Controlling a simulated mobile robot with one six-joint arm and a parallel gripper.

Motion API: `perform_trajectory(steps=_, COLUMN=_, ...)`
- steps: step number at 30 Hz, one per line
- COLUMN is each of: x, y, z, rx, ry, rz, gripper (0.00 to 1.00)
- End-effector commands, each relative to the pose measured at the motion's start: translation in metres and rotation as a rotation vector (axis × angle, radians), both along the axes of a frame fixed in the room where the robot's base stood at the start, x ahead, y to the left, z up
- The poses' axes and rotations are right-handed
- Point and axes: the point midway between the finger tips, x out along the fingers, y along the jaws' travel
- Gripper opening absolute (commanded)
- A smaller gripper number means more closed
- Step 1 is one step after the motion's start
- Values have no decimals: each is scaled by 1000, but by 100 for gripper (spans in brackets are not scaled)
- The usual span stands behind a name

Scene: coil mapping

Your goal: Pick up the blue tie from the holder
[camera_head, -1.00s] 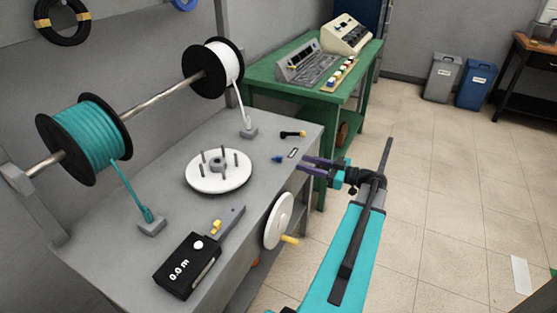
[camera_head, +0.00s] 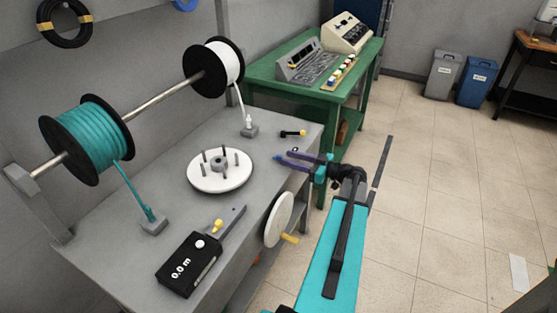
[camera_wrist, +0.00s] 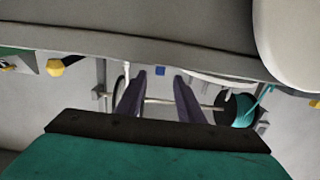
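The tie's holder is not clear, as my fingers cover that area.
A white disc with pegs (camera_head: 220,184) is to the left, and a white handwheel (camera_head: 279,219) is at the bench front. A black meter (camera_head: 188,265) sits nearer. The green table (camera_head: 325,97) stands behind.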

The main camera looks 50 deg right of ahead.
Motion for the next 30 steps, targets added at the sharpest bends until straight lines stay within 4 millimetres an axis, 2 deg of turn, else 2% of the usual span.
perform_trajectory(steps=15, x=45, y=13, z=-2, rx=0, ry=0, rz=0, gripper=34)
perform_trajectory(steps=30, x=47, y=14, z=-4, rx=0, ry=0, rz=-2, gripper=34)
